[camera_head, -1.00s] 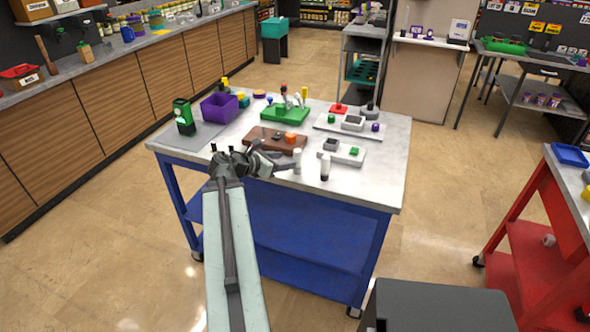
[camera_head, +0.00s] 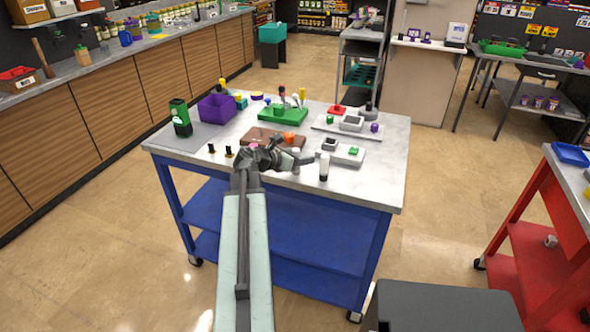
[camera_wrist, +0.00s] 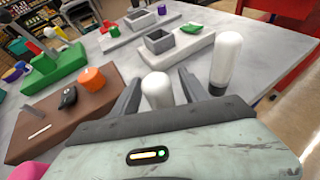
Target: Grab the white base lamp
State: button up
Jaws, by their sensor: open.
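Two white, round-topped lamps stand upright near the front edge of the table. The nearer one (camera_wrist: 156,88) shows between the two open fingers of my gripper (camera_wrist: 158,82) in the wrist view, with no clear contact. Its base is hidden by my gripper, so its colour cannot be told. In the head view my gripper (camera_head: 298,156) mostly covers this lamp. The other lamp (camera_head: 324,167) stands to the right, outside the fingers. In the wrist view this second lamp (camera_wrist: 227,62) has a white top and a darker band lower down.
A brown board (camera_wrist: 68,112) with an orange knob (camera_wrist: 92,79) lies left of the fingers. A white block with grey and green parts (camera_head: 342,153) sits behind the lamps. A purple bin (camera_head: 217,108) and a green tray (camera_head: 283,117) are farther back. The right front tabletop is bare.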

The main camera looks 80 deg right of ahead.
jog(key=shift+r, duration=0.1)
grip_shut()
notch_tip(320, 180, up, 10)
jog(key=p, duration=1)
jog(key=shift+r, duration=0.2)
